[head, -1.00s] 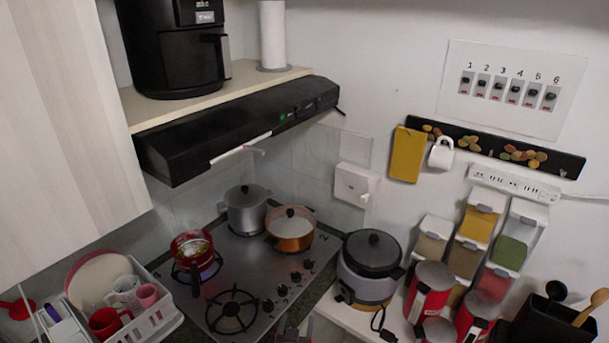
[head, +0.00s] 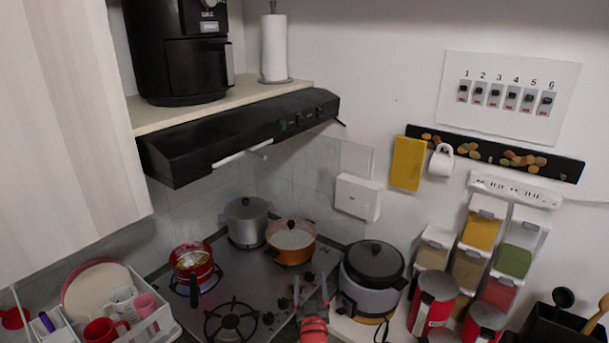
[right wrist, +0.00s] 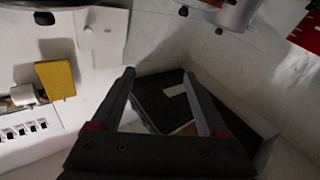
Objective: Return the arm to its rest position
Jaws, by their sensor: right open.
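My right gripper (head: 311,287) shows at the bottom of the head view, in front of the stove's right edge, with its red wrist part below. Its two dark fingers are spread and nothing is between them. In the right wrist view the same gripper (right wrist: 160,76) is open and empty, with the dark range hood (right wrist: 170,100) behind its fingers. The rest of the right arm is below the frame. My left gripper is in neither view now.
The stove (head: 262,278) holds a red pot (head: 192,264), a grey pot (head: 246,221) and an orange pot (head: 290,240). A rice cooker (head: 371,275) stands close right of my gripper. Spice dispensers (head: 482,232) hang above red canisters (head: 432,300). A dish rack (head: 143,290) is at left.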

